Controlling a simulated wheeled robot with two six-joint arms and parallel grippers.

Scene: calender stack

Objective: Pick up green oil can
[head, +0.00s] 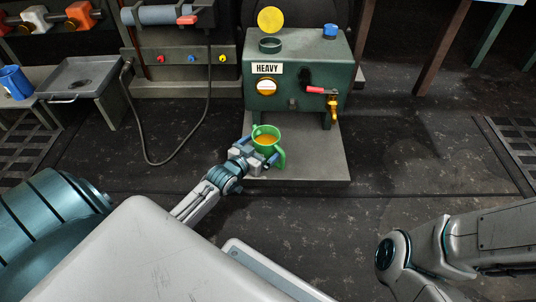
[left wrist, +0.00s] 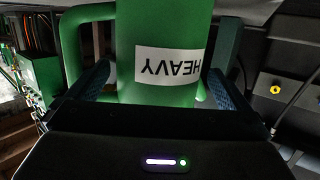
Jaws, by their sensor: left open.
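The green oil can (head: 257,132) stands upright on the grey plate in front of the green tank, with amber liquid inside. Its handle faces right and front in the head view. My left gripper (head: 257,153) is at the can's near side with its jaws open. In the left wrist view the can (left wrist: 125,60) fills the space between the two dark fingers of the left gripper (left wrist: 157,86). Its white label reads HEAVY, upside down. Small gaps or contact at the fingers cannot be told clearly. My right gripper is out of view.
The green tank (head: 288,90) marked HEAVY, with a brass tap (head: 333,106), stands behind the can on the grey plate (head: 325,165). A black hose (head: 207,100) hangs at the left. A metal tray (head: 82,78) and blue mug (head: 14,82) are further left. The floor at right is clear.

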